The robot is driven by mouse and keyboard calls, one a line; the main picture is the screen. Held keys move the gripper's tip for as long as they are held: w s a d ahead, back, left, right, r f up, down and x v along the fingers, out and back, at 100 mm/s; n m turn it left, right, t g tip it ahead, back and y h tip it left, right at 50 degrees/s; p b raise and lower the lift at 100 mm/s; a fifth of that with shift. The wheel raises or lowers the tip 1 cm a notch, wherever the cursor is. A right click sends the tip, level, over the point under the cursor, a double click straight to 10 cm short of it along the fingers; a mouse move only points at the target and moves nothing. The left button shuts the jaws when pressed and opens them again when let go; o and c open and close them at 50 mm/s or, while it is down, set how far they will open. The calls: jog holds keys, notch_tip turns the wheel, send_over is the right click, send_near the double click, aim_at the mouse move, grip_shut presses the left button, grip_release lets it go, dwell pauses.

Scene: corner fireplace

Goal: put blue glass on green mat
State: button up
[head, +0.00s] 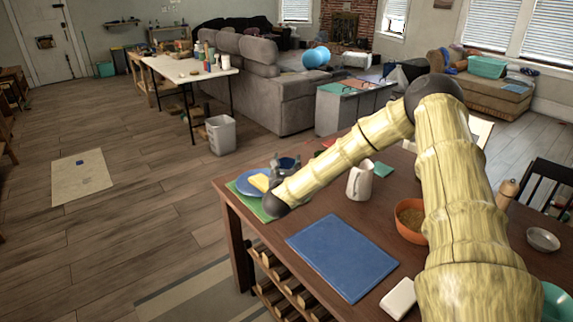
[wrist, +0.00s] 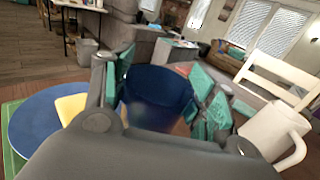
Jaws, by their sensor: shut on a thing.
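My gripper (wrist: 157,100) is shut on the blue glass (wrist: 155,90), a dark blue cup between its teal-padded fingers in the wrist view. In the head view my gripper (head: 286,165) is at the far left part of the table, and the glass is mostly hidden by it. The green mat (head: 262,212) lies at the table's left corner, partly covered by a blue plate (head: 246,187) with a yellow thing (head: 259,182) on it. In the wrist view the mat's edge (wrist: 10,160) shows at left, beside the glass. I cannot tell the glass's height above the table.
A white pitcher (head: 360,182) stands right of my gripper; it also shows in the wrist view (wrist: 272,132). A blue mat (head: 342,257) lies bare in front. An orange bowl (head: 409,218) and a small teal item (head: 383,170) are on the table.

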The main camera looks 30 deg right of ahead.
jog(key=shift+f+b, duration=0.2)
jog(key=shift+b, duration=0.1)
jog(key=o, duration=1.6)
jog(key=shift+r, duration=0.15)
jog(key=shift+r+p, duration=0.4)
jog(key=shift+p, duration=0.4)
jog(key=shift+b+v, duration=1.7)
jog(key=shift+v, duration=4.35)
jog(key=shift+f, duration=0.15)
